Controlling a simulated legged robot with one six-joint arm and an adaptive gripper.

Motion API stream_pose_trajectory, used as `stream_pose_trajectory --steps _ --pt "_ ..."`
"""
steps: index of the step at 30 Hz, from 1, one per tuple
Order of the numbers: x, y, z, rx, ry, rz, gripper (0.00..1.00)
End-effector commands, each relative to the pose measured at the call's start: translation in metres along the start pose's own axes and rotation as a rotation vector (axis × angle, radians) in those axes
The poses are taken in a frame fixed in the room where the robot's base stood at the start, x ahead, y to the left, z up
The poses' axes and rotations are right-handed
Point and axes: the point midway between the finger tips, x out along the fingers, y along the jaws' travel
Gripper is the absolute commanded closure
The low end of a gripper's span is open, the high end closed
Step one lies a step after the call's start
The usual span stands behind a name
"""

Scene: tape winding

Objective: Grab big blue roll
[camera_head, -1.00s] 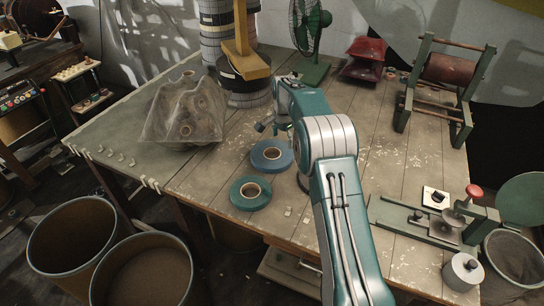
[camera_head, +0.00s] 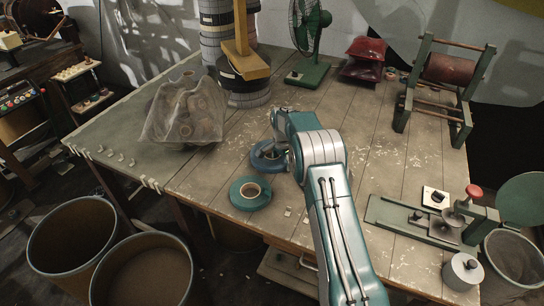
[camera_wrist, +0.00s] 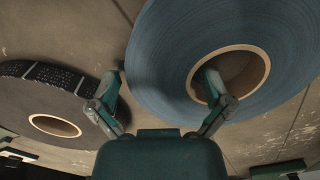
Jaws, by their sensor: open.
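The big blue roll (camera_head: 257,162) lies flat on the wooden table, left of my arm in the head view and partly hidden by my wrist. In the wrist view the blue roll (camera_wrist: 175,60) fills the upper right, with its tan core ring visible. My gripper (camera_wrist: 162,78) is open over it. The right finger reaches over or into the core hole, and the left finger is just outside the roll's left edge. The band of tape lies between the fingers. I cannot tell how deep the fingers reach. In the head view my gripper (camera_head: 271,151) is mostly hidden.
A teal roll (camera_head: 236,198) lies just in front of the blue one. A dark roll with white marks (camera_wrist: 25,103) shows at left in the wrist view. A plastic-covered bundle (camera_head: 185,115) and stacked rolls (camera_head: 247,98) stand behind left. A green tool (camera_head: 410,220) is at right.

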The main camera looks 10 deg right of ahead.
Motion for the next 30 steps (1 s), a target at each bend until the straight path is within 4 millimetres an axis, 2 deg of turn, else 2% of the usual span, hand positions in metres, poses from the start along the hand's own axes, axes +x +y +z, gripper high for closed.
stream_pose_trajectory --steps 2,3,5,6,9,20,23,30 --pt "-0.001 0.0 0.0 0.0 0.0 -0.001 0.0" --pt "-0.001 0.0 0.0 0.0 0.0 -0.001 0.05" --pt "-0.001 0.0 0.0 0.0 0.0 0.0 0.31" --pt "-0.001 0.0 0.0 0.0 0.0 -0.001 0.49" --pt "-0.001 0.0 0.0 0.0 0.0 -0.001 0.87" --pt "-0.004 -0.001 0.0 0.0 0.001 -0.002 0.87" --pt "-0.018 -0.001 -0.001 0.0 0.003 -0.005 0.87" --pt "-0.068 -0.001 -0.001 0.0 0.003 -0.005 0.87"
